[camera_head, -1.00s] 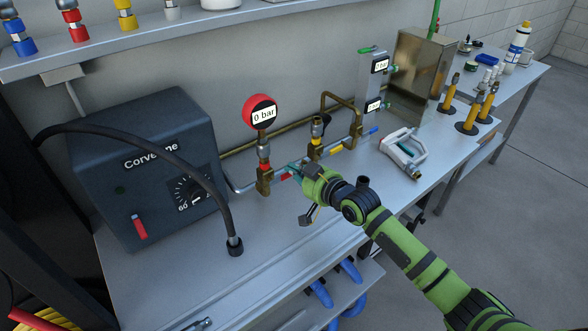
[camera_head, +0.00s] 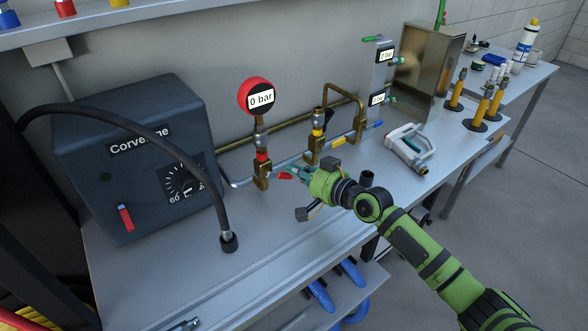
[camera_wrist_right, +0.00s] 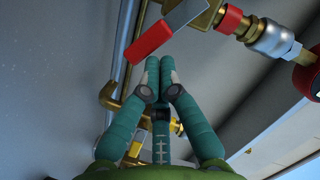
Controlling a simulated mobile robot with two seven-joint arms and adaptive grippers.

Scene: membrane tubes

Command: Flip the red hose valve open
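The red hose valve is a brass valve (camera_head: 261,178) with a red band, below the red round gauge. Its red-tipped lever (camera_head: 285,177) sticks out to the right in the head view. In the right wrist view the red lever end (camera_wrist_right: 151,40) lies just beyond my fingertips, with its grey metal part running to the brass body (camera_wrist_right: 208,12). My right gripper (camera_head: 289,171) is beside the lever. Its teal fingers (camera_wrist_right: 160,64) are brought together at the tips with nothing seen between them. Whether they touch the lever is unclear. My left gripper is not in view.
A dark Convertine box (camera_head: 140,160) with a dial stands left, with a black hose (camera_head: 222,205) hanging in front. A yellow-banded brass valve (camera_head: 316,145) and pipes are close to my right gripper. A white-grey handled item (camera_head: 409,147) lies right.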

